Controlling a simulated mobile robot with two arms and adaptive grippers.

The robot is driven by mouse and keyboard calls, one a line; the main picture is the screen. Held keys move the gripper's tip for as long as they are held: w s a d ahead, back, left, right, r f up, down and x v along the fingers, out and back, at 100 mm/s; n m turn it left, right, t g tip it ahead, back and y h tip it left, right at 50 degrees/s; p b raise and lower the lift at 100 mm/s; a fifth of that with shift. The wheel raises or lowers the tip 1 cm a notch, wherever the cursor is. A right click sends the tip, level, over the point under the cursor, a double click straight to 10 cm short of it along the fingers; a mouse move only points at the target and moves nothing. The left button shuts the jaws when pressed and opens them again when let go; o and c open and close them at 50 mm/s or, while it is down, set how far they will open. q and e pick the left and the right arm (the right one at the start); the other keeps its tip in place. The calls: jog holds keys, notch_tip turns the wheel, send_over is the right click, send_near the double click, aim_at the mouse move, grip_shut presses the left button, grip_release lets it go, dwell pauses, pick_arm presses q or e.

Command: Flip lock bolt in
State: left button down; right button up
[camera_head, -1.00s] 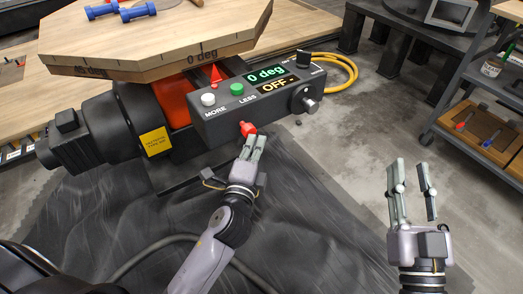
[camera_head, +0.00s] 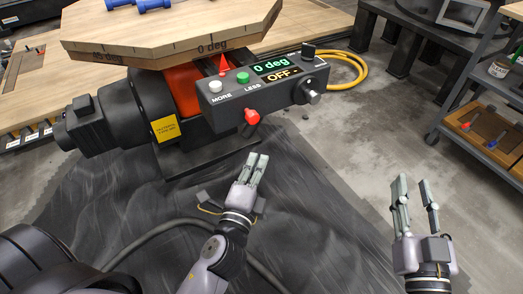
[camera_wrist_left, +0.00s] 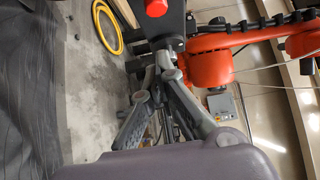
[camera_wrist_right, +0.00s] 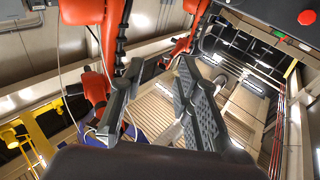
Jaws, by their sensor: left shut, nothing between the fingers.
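The red lock bolt knob (camera_head: 251,117) sticks out of the front of the dark control box (camera_head: 225,114), below the buttons. It also shows at the top of the left wrist view (camera_wrist_left: 156,8). My left gripper (camera_head: 258,162) is shut and empty, below the knob and apart from it. Its fingertips also show in the left wrist view (camera_wrist_left: 164,62). My right gripper (camera_head: 415,186) is open and empty, out over the floor on the right. Its spread fingers fill the middle of the right wrist view (camera_wrist_right: 158,80).
The box has a white button (camera_head: 215,86), a green button (camera_head: 243,77), a display reading 0 deg and OFF, and a black knob (camera_head: 310,88). A wooden octagonal tabletop (camera_head: 170,35) sits above. A shelf cart (camera_head: 480,150) stands right.

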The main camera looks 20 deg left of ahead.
pick_arm(q)
jog(key=shift+s+d, duration=0.1)
jog(key=shift+s, duration=0.75)
pick_arm(e)
jog(key=shift+a+r+t, duration=0.1)
jog(key=shift+r+t, duration=0.3)
jog(key=shift+r, duration=0.25)
pick_arm(q)
jog(key=shift+r, duration=0.1)
